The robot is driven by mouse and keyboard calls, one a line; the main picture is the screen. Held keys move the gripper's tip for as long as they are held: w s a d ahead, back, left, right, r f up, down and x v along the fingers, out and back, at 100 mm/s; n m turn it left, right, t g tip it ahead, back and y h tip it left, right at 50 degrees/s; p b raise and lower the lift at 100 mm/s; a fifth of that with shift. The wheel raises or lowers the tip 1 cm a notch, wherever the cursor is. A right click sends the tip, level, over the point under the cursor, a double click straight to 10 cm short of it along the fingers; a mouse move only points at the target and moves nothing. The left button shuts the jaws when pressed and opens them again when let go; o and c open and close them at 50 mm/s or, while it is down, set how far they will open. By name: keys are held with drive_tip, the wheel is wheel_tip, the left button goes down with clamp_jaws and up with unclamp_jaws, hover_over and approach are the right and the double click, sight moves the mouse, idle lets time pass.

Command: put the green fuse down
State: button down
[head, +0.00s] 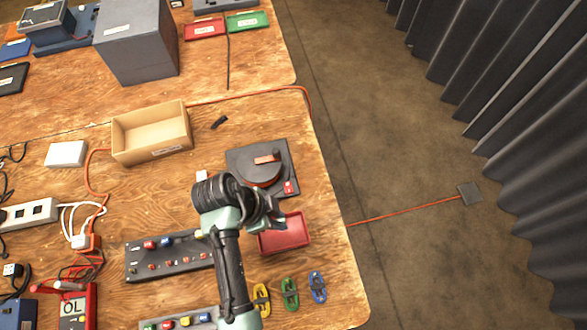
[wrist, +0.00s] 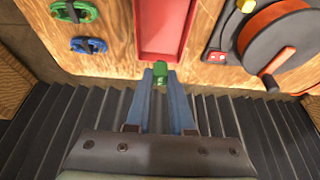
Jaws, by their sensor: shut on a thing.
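In the wrist view, my gripper (wrist: 160,72) is shut on the small green fuse (wrist: 160,82), which sits between the fingertips. The fuse shows just below the near rim of the red tray (wrist: 138,30), against the table edge; its height above the table is hard to tell. In the head view, my gripper (head: 274,213) is at the upper left corner of the red tray (head: 285,232), partly behind my wrist. The fuse is hidden there. The visible tray floor looks empty.
A dark plate with a disc and red handle (head: 262,168) lies beside the tray. Yellow, green and blue looped pieces (head: 290,292) lie below it. A fuse strip (head: 165,262) is left of my arm. A cardboard box (head: 150,133) stands farther up. The table edge is close on the right.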

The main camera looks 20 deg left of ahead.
wheel_tip(320, 180, down, 4)
drive_tip(key=shift+s+a+r, duration=0.1)
drive_tip(key=shift+s+a, duration=0.05)
drive_tip(key=shift+f, duration=2.15)
drive_tip(key=shift+f+b, duration=0.65)
drive_tip(key=shift+b, duration=0.05)
drive_tip(key=c, duration=0.8)
unclamp_jaws()
drive_tip(key=shift+r, duration=0.1)
